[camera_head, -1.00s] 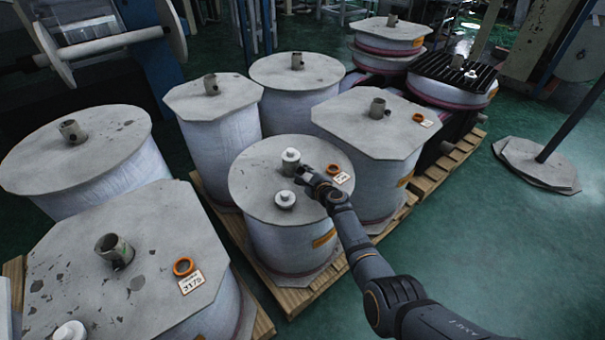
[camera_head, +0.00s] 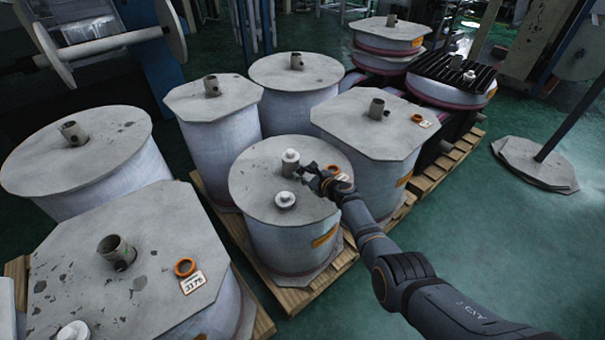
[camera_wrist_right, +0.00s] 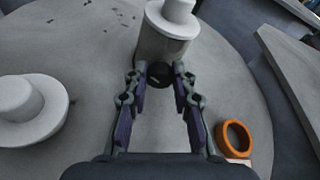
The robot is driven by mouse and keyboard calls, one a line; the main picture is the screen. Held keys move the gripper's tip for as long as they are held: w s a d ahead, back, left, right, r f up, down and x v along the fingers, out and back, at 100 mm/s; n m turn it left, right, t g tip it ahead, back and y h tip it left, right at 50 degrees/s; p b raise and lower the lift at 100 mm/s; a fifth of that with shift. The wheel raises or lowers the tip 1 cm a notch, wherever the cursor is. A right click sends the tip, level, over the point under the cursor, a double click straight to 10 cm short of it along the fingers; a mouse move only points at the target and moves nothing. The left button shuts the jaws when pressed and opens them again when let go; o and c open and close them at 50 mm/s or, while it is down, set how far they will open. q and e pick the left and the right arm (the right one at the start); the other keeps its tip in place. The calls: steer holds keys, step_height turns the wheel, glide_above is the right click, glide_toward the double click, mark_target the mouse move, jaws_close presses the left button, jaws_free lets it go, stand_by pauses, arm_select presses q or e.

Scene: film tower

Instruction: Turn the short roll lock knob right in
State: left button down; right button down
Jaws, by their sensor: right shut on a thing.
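The short roll (camera_head: 255,200) stands in the middle of the head view, a wrapped cylinder with a grey round top board. A core with a white cap (camera_head: 290,156) rises from its top. The dark round lock knob (camera_wrist_right: 159,75) shows in the wrist view at the side of that core. My right gripper (camera_head: 300,171) reaches in from the right, low over the board. Its fingertips (camera_wrist_right: 169,76) are closed on both sides of the knob. My left gripper is not in view.
A second white cap (camera_head: 285,199) lies on the same board, left of the gripper in the wrist view. An orange ring (camera_wrist_right: 235,136) lies to the right. Several taller rolls crowd around, including an octagonal one (camera_head: 350,122).

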steer(key=shift+m, duration=0.4)
stand_by(0.3)
steer(key=c, duration=1.1)
jaws_free()
steer(key=shift+s+d, duration=0.1)
steer(key=v, duration=1.1)
steer(key=shift+s+d+r, duration=0.2)
steer(key=shift+d, duration=0.15)
